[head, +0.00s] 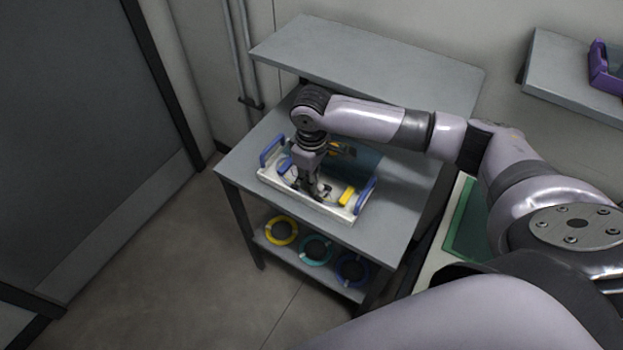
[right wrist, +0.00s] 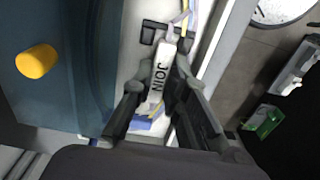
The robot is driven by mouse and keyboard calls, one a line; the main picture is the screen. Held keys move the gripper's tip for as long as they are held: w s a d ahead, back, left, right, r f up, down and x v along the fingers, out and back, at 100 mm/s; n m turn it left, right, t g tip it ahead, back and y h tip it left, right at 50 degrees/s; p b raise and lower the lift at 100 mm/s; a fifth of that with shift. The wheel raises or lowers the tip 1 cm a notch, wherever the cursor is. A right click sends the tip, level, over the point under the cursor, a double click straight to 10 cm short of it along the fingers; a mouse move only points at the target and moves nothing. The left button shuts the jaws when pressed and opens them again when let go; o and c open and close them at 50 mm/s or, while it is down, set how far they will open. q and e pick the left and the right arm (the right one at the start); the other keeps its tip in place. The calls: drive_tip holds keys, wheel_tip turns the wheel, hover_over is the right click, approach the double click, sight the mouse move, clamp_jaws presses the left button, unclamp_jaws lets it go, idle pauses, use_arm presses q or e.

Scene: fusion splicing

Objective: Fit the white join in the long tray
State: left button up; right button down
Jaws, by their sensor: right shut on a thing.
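The white join (right wrist: 158,78), marked JOIN, lies between the fingers of my right gripper (right wrist: 160,92) in the right wrist view. The gripper is shut on it. Coloured fibres (right wrist: 187,18) run from its upper end, and a black bracket (right wrist: 149,35) is close by that end. In the head view my right gripper (head: 316,192) points down over a white tray (head: 335,212) with blue handles, on the grey table. The join is hidden there by the gripper. I cannot tell whether the join touches the tray floor. My left gripper is not in view.
A yellow block (head: 347,195) sits at the tray's right end. A dark blue box (head: 360,163) stands behind the tray; in the wrist view a yellow knob (right wrist: 36,61) shows. Coloured rings (head: 316,249) lie on the lower shelf. The table's front left (head: 240,168) is clear.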

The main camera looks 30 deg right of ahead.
drive_tip(key=shift+f, duration=0.35)
drive_tip(key=shift+f, duration=0.1)
drive_tip(key=c, duration=1.6)
unclamp_jaws()
wheel_tip(320, 180, up, 12)
drive_tip(key=shift+r+b, duration=0.15)
drive_tip(key=shift+b, duration=0.25)
